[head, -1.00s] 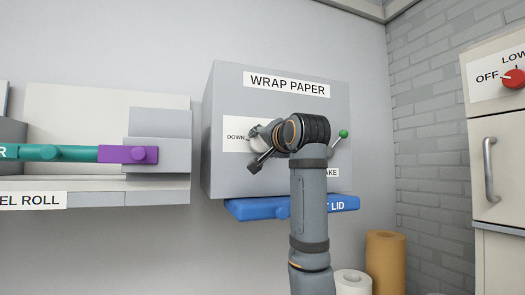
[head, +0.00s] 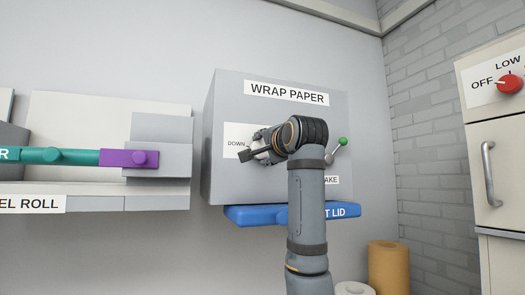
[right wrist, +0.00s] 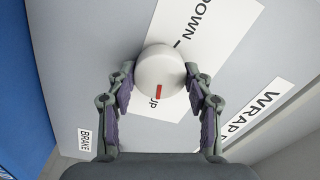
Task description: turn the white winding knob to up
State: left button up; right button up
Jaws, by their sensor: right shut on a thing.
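The white winding knob (right wrist: 158,68) sits on the white label plate (right wrist: 217,30) of the grey wrap paper box (head: 225,100). In the right wrist view its red mark points at the UP word, whose first letter is partly covered. The DOWN word and a black tick are on the other side of the knob. My right gripper (right wrist: 160,80) is shut on the knob, one finger on each side. In the head view my right gripper (head: 262,149) is at the plate and mostly hides the knob. My left gripper is not in view.
A lever with a green ball (head: 342,141) stands right of my right arm, above the BRAKE label. A blue lid (head: 250,215) juts out under the box. A purple block (head: 120,158) and a teal bar (head: 60,155) are at the left. Rolls stand below right.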

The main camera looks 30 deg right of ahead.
jog(key=shift+r, duration=0.1)
jog(key=o, duration=1.2)
jog(key=shift+s, duration=0.1)
jog(key=v, duration=1.2)
